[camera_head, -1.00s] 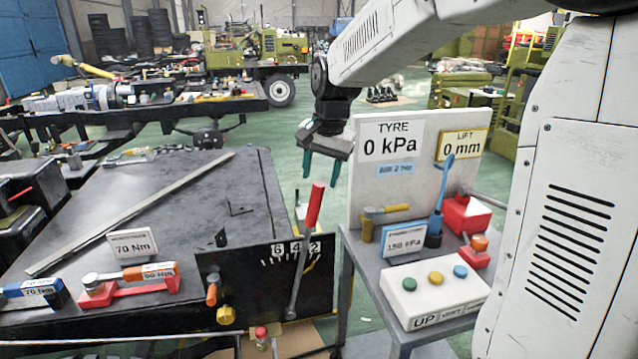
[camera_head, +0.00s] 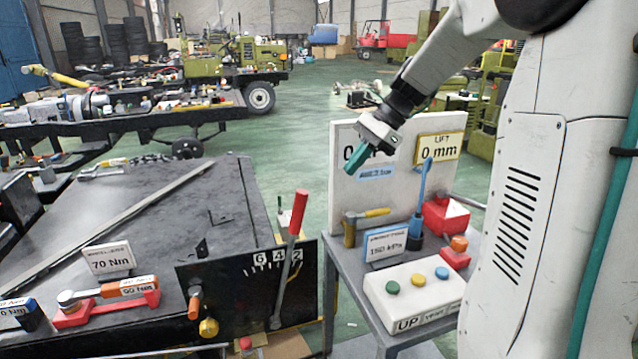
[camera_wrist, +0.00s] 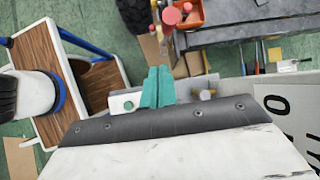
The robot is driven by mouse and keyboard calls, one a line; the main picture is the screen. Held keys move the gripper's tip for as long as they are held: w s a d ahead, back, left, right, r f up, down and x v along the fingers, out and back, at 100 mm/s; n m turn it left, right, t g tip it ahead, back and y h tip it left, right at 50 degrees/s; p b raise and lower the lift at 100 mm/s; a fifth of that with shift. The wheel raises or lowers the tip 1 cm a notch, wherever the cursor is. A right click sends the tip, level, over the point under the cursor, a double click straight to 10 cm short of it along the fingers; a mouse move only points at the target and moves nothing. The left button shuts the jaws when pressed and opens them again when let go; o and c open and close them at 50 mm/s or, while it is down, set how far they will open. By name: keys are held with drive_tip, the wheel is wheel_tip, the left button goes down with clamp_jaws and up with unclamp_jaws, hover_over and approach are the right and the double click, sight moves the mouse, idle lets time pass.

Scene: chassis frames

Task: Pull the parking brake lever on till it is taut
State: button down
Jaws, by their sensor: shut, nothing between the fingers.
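The parking brake lever (camera_head: 288,258) stands nearly upright at the right end of the black plate (camera_head: 240,285), with a red grip (camera_head: 298,212) on top. The plate carries a scale with the numbers 6, 4 and 2, and the lever is by the 2. My gripper (camera_head: 352,170) is in front of the white panel, up and to the right of the red grip and apart from it. Its teal fingers are shut together and empty, as the wrist view (camera_wrist: 157,88) also shows. A red round end, likely the lever's grip (camera_wrist: 171,16), shows beyond the fingertips in the wrist view.
A grey side table (camera_head: 345,270) holds a white button box (camera_head: 412,297), a blue-handled tool (camera_head: 422,190) and a yellow-handled hammer (camera_head: 372,213). The white panel (camera_head: 345,140) stands behind them. Wrenches and a long bar (camera_head: 90,235) lie on the black bench.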

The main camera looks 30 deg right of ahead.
drive_tip(key=w+a+f+m+t+y, duration=0.1)
drive_tip(key=w+a+f+m, duration=0.1)
drive_tip(key=a+f, duration=0.3)
drive_tip(key=shift+w+a+m+y, duration=0.4)
drive_tip(key=shift+w+a, duration=0.45)
drive_tip(key=shift+a, duration=0.15)
